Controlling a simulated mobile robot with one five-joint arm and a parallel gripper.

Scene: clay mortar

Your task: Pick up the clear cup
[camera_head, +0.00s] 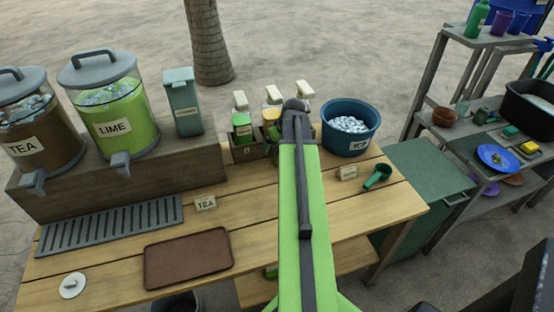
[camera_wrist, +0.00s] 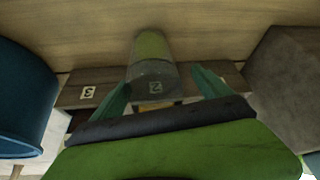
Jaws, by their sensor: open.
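In the wrist view, my gripper (camera_wrist: 160,91) is open, with one teal finger on each side of the near end of a see-through grey-green cylinder (camera_wrist: 151,58). The cylinder looks like the clear cup, but I cannot be sure. A label with a 2 shows at its near end, apparently through it. A visible gap separates it from the right finger; I cannot tell whether the left finger touches it. In the head view, my arm covers the gripper and this cylinder.
A dark rack (camera_wrist: 88,88) with a label 3 lies near the fingers. The blue ice tub (camera_head: 350,128) stands right of my arm. A bottle caddy (camera_head: 246,152) is close on the left.

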